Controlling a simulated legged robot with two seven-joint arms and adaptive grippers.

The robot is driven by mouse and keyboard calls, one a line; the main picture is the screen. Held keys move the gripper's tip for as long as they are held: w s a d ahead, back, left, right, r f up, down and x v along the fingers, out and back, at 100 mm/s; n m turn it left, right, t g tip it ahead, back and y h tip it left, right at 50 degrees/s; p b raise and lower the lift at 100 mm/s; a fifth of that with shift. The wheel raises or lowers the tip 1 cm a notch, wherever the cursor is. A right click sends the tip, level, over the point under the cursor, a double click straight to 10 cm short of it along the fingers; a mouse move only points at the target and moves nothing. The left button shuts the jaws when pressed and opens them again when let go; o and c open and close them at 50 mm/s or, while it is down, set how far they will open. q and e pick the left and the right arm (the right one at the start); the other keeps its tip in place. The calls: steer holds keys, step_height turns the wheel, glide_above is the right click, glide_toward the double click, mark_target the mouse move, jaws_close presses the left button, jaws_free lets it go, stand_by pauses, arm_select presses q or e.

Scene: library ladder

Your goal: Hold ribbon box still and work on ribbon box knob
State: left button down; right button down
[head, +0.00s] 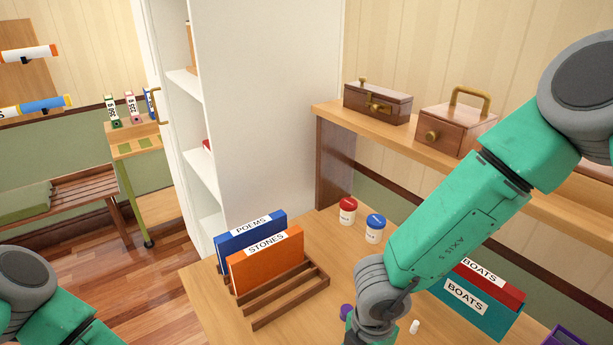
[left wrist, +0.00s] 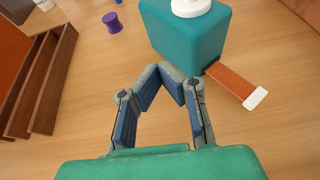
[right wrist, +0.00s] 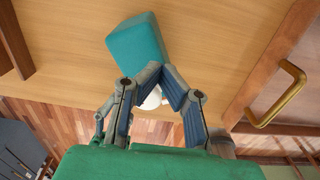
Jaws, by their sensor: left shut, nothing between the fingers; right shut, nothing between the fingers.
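The ribbon box appears to be the teal box (left wrist: 178,38) with a white knob (left wrist: 190,6) on top in the left wrist view. A brown strip with a white tip (left wrist: 236,84) sticks out beside its base. My left gripper (left wrist: 172,72) is shut and empty, its tips near the box's lower edge; I cannot tell if they touch. In the right wrist view the teal box (right wrist: 137,42) lies beyond my right gripper (right wrist: 155,72), shut and empty. A white round part (right wrist: 152,98) shows partly hidden behind its fingers.
A wooden book rack (head: 290,296) holds a blue and an orange book. A red-lidded jar (head: 347,211), a blue-lidded jar (head: 375,229) and a purple spool (left wrist: 112,22) stand on the table. Teal and red BOATS books (head: 478,300) are at the right. A shelf behind holds wooden boxes (head: 377,104).

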steer(key=shift+r, duration=2.85)
arm_select(q)
steer(key=c, duration=1.8)
jaws_free()
